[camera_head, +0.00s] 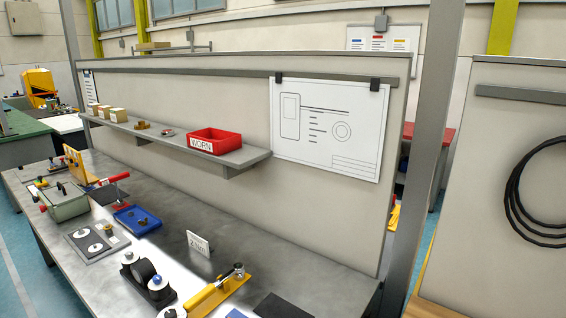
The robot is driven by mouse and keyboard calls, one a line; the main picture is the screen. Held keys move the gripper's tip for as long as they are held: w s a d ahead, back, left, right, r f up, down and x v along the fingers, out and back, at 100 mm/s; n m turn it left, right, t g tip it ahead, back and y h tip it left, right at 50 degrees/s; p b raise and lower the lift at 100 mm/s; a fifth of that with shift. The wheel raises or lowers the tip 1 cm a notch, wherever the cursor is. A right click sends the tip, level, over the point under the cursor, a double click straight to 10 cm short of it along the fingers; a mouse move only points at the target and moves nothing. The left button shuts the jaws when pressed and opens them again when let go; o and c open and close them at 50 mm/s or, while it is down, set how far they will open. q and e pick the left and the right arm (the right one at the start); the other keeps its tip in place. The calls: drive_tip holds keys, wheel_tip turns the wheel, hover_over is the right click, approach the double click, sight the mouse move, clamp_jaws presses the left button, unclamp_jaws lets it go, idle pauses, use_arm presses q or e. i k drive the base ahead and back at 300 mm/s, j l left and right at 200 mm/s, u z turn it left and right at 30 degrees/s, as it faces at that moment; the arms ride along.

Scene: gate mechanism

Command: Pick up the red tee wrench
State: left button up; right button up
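A red bar-shaped handle (115,178) shows at the left part of the metal workbench (190,235), behind the blue tray (137,219). It looks like the tee wrench's crossbar, but it is too small to be sure. Its lower part is hard to make out against a dark pad (108,195). A smaller red tip (43,208) sits at the front of a green box-like fixture (66,202). Neither of my grippers is in view.
A shelf (240,157) with a red bin (214,140) overhangs the bench's back. Black-and-white rollers (147,275), a yellow-handled tool (215,296) and a "2.0" sign (198,243) stand on the near bench. A grey post (428,130) rises at the right.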

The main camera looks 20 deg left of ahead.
sight(119, 203)
drive_tip(key=k+l+u, duration=0.1)
drive_tip(key=u, duration=0.25)
drive_tip(key=k+l+u, duration=0.1)
drive_tip(key=u, duration=0.25)
drive_tip(key=k+u, duration=0.2)
drive_tip(key=u, duration=0.15)
drive_tip(key=i+u, duration=0.1)
drive_tip(key=i, duration=0.35)
drive_tip(key=j+z, duration=0.2)
drive_tip(key=z, duration=0.3)
drive_tip(key=i+j+z, duration=0.15)
drive_tip(key=j+z, duration=0.65)
drive_tip(key=z, duration=0.2)
drive_tip(key=j+z, duration=0.15)
drive_tip(key=j, duration=0.4)
drive_tip(key=j+z, duration=0.15)
drive_tip(key=j, duration=0.4)
drive_tip(key=j+z, duration=0.15)
drive_tip(key=j, duration=0.4)
drive_tip(key=k+j+z, duration=0.1)
drive_tip(key=j, duration=0.45)
drive_tip(key=k+j+z, duration=0.15)
drive_tip(key=j, duration=0.4)
